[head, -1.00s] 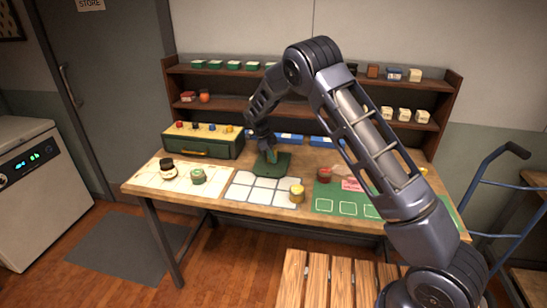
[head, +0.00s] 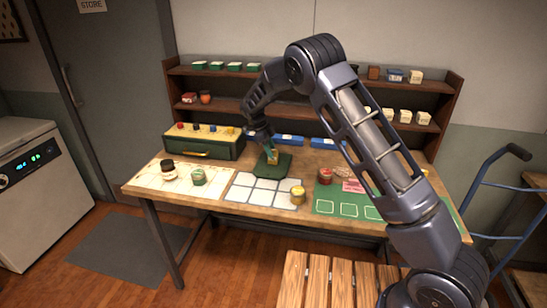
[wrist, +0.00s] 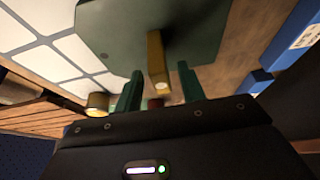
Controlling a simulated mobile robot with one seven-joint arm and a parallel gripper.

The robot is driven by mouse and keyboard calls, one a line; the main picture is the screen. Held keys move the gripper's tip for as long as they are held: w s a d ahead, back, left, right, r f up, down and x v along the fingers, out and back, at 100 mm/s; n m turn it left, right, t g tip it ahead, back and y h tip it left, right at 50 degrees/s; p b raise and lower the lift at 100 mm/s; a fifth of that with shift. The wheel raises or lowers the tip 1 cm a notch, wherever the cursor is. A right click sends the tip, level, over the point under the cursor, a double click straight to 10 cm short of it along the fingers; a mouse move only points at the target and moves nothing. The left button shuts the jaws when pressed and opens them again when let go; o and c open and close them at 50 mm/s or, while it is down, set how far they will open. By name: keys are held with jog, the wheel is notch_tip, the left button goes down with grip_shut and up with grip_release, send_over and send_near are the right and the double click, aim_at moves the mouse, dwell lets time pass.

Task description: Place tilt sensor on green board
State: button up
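A dark green board with cut corners (head: 264,171) lies at the back middle of the table; it also fills the top of the wrist view (wrist: 112,28). A small yellow-brown block (wrist: 157,58), apparently the tilt sensor, stands upright on it; in the head view it shows below the fingers (head: 273,159). My gripper (head: 271,150) is above the board. In the wrist view its green fingers (wrist: 160,88) stand either side of the block's near end, with a narrow gap on each side. The fingers look open and apart from the block.
A white gridded mat (head: 245,192) and a yellow-lidded jar (head: 298,194) are in front. A red jar (head: 325,176) and green outlined mat (head: 325,205) are at right, a green drawer box (head: 185,148) at left. Blue bins (head: 290,140) and shelves stand behind.

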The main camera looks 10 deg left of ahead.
jog(key=v, duration=0.7)
jog(key=shift+r, duration=0.25)
jog(key=shift+a, duration=0.1)
